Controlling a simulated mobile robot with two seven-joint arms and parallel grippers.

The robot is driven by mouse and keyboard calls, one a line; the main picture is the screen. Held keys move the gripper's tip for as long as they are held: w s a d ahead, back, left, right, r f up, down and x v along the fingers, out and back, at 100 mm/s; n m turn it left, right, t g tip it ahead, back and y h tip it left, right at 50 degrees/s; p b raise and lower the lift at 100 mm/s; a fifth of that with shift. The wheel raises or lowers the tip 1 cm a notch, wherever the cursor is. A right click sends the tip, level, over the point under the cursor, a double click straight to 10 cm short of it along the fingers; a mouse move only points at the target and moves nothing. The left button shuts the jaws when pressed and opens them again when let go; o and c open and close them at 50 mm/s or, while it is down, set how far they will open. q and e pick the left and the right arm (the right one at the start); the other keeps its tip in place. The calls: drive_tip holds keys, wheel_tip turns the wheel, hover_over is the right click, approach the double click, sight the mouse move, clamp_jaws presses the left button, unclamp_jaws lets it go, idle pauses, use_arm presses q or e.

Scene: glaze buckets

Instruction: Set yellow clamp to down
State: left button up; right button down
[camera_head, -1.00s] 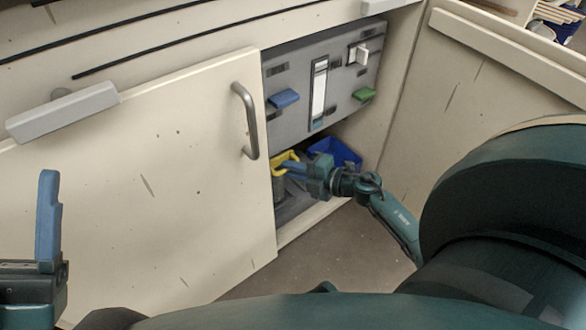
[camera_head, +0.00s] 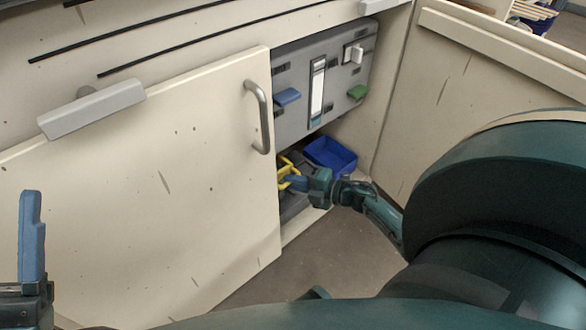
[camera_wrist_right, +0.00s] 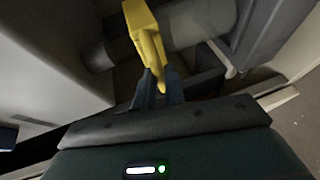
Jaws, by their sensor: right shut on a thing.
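The yellow clamp (camera_head: 286,168) is inside the open cabinet, low down behind the edge of the left door. It also shows in the right wrist view (camera_wrist_right: 147,38), beside a grey cylindrical pipe (camera_wrist_right: 200,22). My right gripper (camera_head: 297,183) reaches into the cabinet opening. Its blue fingers (camera_wrist_right: 157,90) are shut on the lower part of the yellow clamp. My left gripper shows only as one upright blue finger (camera_head: 32,238) at the far left, away from the clamp. Its other finger is not visible.
The left door (camera_head: 170,190) with its grey handle (camera_head: 260,115) partly covers the cabinet. Floor is clear in front.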

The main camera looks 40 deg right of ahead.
use_arm(q)
drive_tip(key=shift+r, duration=0.15)
use_arm(e)
drive_tip(key=shift+f, duration=0.25)
drive_tip(key=c, duration=1.5)
unclamp_jaws()
use_arm(q)
drive_tip(key=f+n+y+p, duration=0.1)
drive_tip(key=n+y, duration=0.1)
drive_tip(key=f+n+y+p, duration=0.3)
drive_tip(key=f+n+y, duration=0.1)
drive_tip(key=shift+w+d+f, duration=0.2)
drive_tip(key=shift+w+d, duration=0.05)
drive_tip(key=shift+w, duration=0.05)
use_arm(e)
drive_tip(key=v, duration=1.3)
drive_tip(key=shift+s+r, duration=0.1)
drive_tip(key=shift+r, duration=0.05)
